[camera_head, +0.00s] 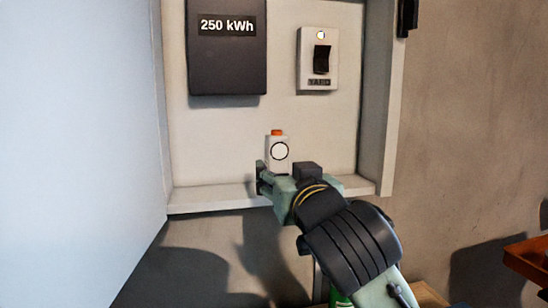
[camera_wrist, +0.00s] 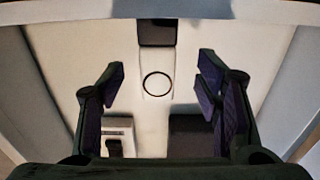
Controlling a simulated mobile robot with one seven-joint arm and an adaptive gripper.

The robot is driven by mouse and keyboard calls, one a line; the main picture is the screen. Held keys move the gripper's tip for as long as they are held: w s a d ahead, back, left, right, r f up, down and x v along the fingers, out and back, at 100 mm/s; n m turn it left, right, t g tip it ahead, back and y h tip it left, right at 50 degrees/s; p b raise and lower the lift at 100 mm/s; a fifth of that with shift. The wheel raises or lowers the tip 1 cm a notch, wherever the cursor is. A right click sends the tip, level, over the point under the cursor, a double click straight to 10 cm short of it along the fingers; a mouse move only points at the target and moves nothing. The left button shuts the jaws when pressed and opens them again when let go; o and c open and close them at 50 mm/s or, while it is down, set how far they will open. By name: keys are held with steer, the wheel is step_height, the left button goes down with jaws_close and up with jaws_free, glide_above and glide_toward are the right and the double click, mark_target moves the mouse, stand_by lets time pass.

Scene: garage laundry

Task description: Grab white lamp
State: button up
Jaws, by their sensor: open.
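The white lamp (camera_head: 279,153) is a small upright white block with an orange top and a round, black-ringed face. In the head view it stands at the cabinet's lower ledge, its lower part hidden by my gripper (camera_head: 284,178). In the wrist view, which looks upside down, the lamp's white ringed face (camera_wrist: 157,84) lies between the two spread fingers of my gripper (camera_wrist: 160,82). Gaps show on both sides of the lamp there. A dark block (camera_wrist: 157,32) adjoins it; I cannot tell whether it is part of the lamp.
A dark meter box marked 250 kWh (camera_head: 228,50) and a switch plate (camera_head: 318,58) are on the cabinet's back wall. The cabinet's right side wall (camera_head: 379,100) and front ledge (camera_head: 215,197) bound the space. A pale panel (camera_head: 80,130) fills the left.

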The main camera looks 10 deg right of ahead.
mark_target(280, 165)
steer(key=shift+w, duration=0.8)
steer(key=w+p, duration=0.2)
steer(key=w, duration=0.2)
steer(key=shift+w+d+r+p, duration=0.15)
steer(key=shift+w+r+p, duration=0.05)
steer(key=shift+r+p, duration=0.2)
steer(key=shift+w+f, duration=0.15)
steer(key=shift+w, duration=0.3)
steer(key=shift+c, duration=0.5)
steer(key=c, duration=1.2)
